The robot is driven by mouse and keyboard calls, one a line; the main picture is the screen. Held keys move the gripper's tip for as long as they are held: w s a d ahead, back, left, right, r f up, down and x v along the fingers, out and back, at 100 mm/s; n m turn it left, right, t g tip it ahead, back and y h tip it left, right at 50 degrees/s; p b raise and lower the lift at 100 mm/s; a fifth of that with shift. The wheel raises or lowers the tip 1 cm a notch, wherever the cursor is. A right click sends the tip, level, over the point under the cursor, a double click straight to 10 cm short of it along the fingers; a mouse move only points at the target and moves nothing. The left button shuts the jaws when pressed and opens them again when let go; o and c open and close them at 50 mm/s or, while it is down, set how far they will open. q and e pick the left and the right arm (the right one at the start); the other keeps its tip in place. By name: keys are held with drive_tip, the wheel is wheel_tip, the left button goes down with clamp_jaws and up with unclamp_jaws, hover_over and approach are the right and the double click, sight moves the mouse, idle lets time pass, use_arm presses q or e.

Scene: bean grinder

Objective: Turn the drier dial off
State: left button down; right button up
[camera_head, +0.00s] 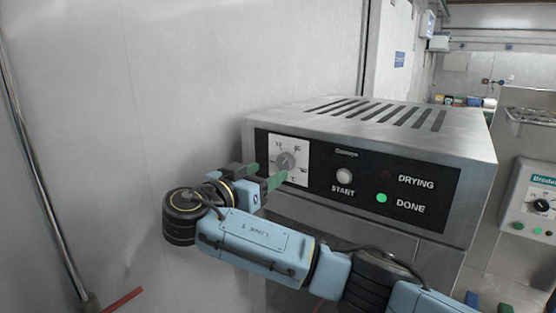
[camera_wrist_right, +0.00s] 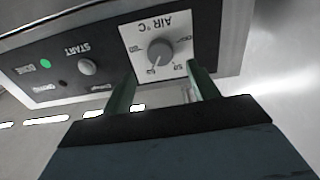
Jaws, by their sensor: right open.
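The drier (camera_head: 400,140) is a metal box with a black front panel. Its grey dial (camera_head: 287,162) sits on a white square plate at the panel's left end. In the right wrist view the dial (camera_wrist_right: 160,52) shows on a plate marked "AIR °C", upside down. My right gripper (camera_head: 264,176) is just in front of the dial plate, with its green fingers close to the plate. In the wrist view the right gripper (camera_wrist_right: 163,88) is open, its fingers spread to either side of the dial with nothing between them. My left gripper is not in view.
A START button (camera_head: 344,176) and a lit green DONE light (camera_head: 381,198) are right of the dial. The DRYING light (camera_head: 385,174) is dark. A second machine (camera_head: 530,200) with a black dial stands at the far right. A plain wall (camera_head: 150,100) is on the left.

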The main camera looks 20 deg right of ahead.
sight(282, 163)
drive_tip(key=p+x, duration=0.1)
drive_tip(key=x, duration=0.4)
drive_tip(key=shift+w+d+p, duration=0.2)
drive_tip(key=shift+p, duration=0.1)
